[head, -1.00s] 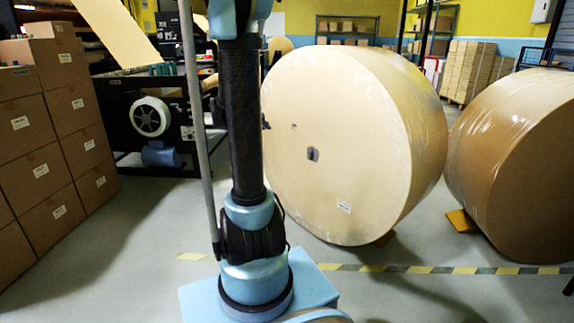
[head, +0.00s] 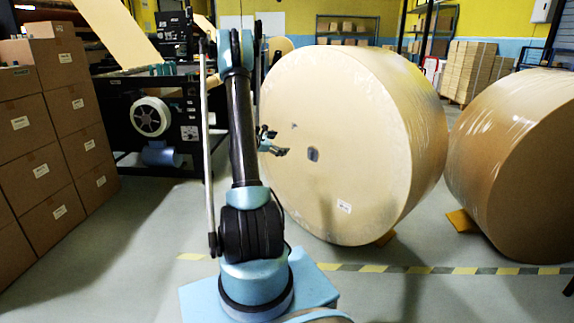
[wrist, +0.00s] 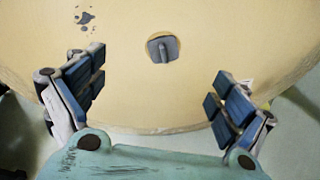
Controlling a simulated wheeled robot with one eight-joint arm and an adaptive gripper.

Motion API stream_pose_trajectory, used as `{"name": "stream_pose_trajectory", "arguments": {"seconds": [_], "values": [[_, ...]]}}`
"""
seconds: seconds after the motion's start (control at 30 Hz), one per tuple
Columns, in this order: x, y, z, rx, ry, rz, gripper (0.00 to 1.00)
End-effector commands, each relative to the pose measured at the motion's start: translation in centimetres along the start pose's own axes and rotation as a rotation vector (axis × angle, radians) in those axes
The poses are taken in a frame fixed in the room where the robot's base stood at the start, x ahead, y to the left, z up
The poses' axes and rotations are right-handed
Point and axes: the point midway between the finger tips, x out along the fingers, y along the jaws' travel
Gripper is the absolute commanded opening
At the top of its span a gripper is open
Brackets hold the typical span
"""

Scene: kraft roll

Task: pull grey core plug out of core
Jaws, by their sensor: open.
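The grey core plug (head: 313,154) sits in the core at the middle of the flat face of the large kraft roll (head: 370,120). In the wrist view the plug (wrist: 163,49) is a grey square with a raised grip tab, set in the roll's face (wrist: 200,25). My gripper (head: 282,145) is in front of the left part of the roll's face, left of the plug and apart from it. In the wrist view my gripper (wrist: 155,95) is open and empty, its blue-padded fingers wide apart, with the plug ahead between and beyond them.
A second wrapped roll (head: 520,170) stands at the right on an orange wedge (head: 461,220). Stacked cartons (head: 40,130) and a dark machine (head: 150,120) are at the left. A yellow-black floor stripe (head: 420,268) crosses clear floor before the rolls.

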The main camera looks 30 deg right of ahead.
Motion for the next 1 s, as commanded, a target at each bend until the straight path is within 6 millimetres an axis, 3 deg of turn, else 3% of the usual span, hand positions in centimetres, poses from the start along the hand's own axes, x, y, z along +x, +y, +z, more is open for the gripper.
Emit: {"name": "stream_pose_trajectory", "arguments": {"seconds": [0.3,0.53,0.77,1.0], "values": [[6.2,-1.3,-5.2,-0.249,-0.151,0.041,0.93],[9.0,-3.0,-8.2,-0.400,-0.238,0.052,0.93],[10.1,-3.8,-9.4,-0.466,-0.276,0.054,0.93],[12.1,-3.7,-9.0,-0.470,-0.279,0.053,0.93]]}}
